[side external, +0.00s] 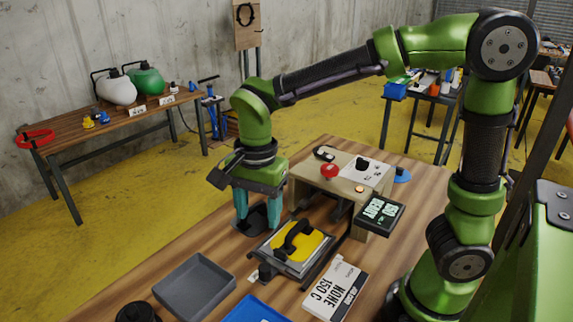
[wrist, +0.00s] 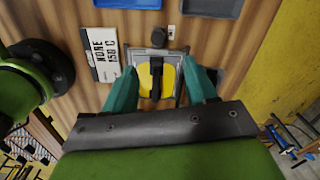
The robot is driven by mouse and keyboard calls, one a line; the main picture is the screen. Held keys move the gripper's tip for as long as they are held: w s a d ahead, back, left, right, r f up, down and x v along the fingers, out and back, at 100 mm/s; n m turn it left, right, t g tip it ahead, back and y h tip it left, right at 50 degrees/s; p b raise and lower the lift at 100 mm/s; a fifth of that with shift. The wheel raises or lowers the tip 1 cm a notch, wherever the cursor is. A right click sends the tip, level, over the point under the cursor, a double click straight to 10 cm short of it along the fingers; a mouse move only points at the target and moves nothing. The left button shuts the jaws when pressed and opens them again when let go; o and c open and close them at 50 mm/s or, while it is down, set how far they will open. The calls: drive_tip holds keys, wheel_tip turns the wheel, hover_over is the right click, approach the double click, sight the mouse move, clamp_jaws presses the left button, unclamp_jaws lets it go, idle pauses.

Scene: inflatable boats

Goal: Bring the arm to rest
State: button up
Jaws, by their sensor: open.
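My gripper (side external: 257,222) points down over the wooden workbench, with its two teal fingers apart and nothing visible between them. In the side view it hangs just behind and left of a clamp-like device with a yellow plate (side external: 313,247) and a black handle (side external: 292,238). The gripper looks clear of the device. In the wrist view the yellow plate (wrist: 144,78) and its black handle show beyond and between the fingertips (wrist: 160,72). A dark flat piece (side external: 252,222) lies beneath the fingers, partly hidden by them.
A control box with a red button (side external: 329,171) and a small display (side external: 380,212) stand beside the gripper. Bench space left of the gripper is bare.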

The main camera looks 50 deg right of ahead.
drive_tip(key=s+d+r+n+t+y, duration=0.1)
drive_tip(key=s+d+r+n+t, duration=0.4)
drive_tip(key=n, duration=0.6)
drive_tip(key=s+d+t, duration=0.2)
drive_tip(key=s+d, duration=0.1)
drive_tip(key=shift+s+r+y, duration=0.25)
drive_tip(key=shift+r+y, duration=0.05)
drive_tip(key=shift+y, duration=0.1)
